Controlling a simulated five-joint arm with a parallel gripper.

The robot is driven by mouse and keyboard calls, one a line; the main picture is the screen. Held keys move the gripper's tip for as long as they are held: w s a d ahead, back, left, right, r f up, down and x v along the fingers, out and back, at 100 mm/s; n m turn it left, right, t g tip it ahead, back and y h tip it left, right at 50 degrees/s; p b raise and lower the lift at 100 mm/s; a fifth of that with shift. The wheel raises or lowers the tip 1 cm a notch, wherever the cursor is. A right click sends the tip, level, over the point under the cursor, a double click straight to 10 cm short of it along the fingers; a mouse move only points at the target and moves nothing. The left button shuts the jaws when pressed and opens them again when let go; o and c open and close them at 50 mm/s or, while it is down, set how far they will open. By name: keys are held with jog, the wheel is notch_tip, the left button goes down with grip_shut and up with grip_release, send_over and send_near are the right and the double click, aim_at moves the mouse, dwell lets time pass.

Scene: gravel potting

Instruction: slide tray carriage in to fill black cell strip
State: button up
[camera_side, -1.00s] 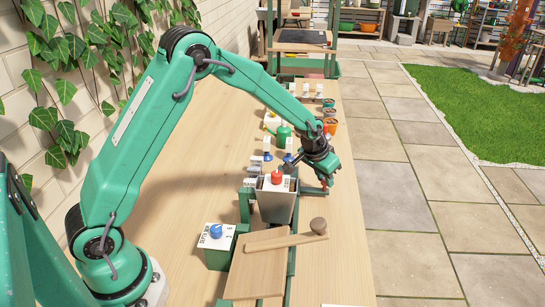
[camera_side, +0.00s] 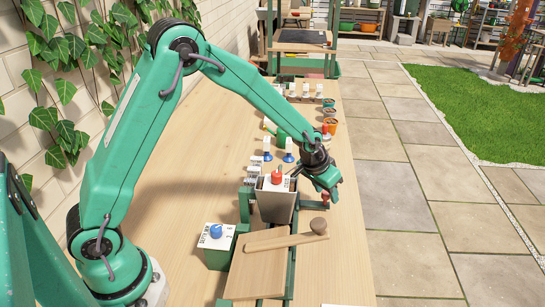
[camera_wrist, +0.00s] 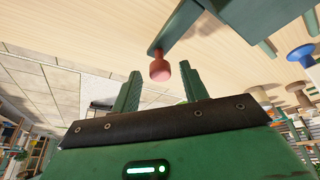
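A red-brown knob (camera_wrist: 160,69) sits at the end of a green bar (camera_wrist: 178,28), which looks like the tray carriage's handle; in the side view the knob (camera_side: 325,197) is at the right of the grey hopper. My gripper (camera_side: 328,197) is low beside it. In the wrist view my gripper (camera_wrist: 161,82) has its two green fingers apart, with the knob showing in the gap between them; I cannot tell whether it lies fully between the tips. Nothing is gripped. The grey hopper (camera_side: 276,205) has a red knob (camera_side: 277,175) on top. I cannot make out the black cell strip.
A green box (camera_side: 218,256) with a blue knob stands at left. Blue-based items (camera_side: 288,157) and small pots (camera_side: 330,113) stand behind. The table's right edge is close to my gripper.

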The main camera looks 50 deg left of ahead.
jog(key=v, duration=0.7)
jog(key=shift+s+r, duration=0.2)
jog(key=shift+r, duration=0.15)
jog(key=shift+o, duration=0.2)
jog(key=shift+w, duration=0.1)
dwell(0.3)
jog(key=m, duration=0.3)
jog(key=w+m+g, duration=0.1)
jog(key=m, duration=0.2)
jog(key=w+m+g, duration=0.1)
jog(key=m, duration=0.2)
jog(key=shift+d, duration=0.1)
jog(key=m, duration=0.2)
jog(key=m+g, duration=0.1)
jog(key=m, duration=0.1)
jog(key=shift+w+r, duration=0.15)
jog(key=shift+w, duration=0.25)
jog(key=m, duration=0.2)
jog(key=m+g, duration=0.1)
jog(key=m, duration=0.1)
jog(key=shift+w+d+r+m+y, duration=0.1)
jog(key=shift+w+r+m+y, duration=0.1)
jog(key=shift+m+y, duration=0.15)
jog(key=shift+f, duration=0.15)
jog(key=shift+f, duration=3.75)
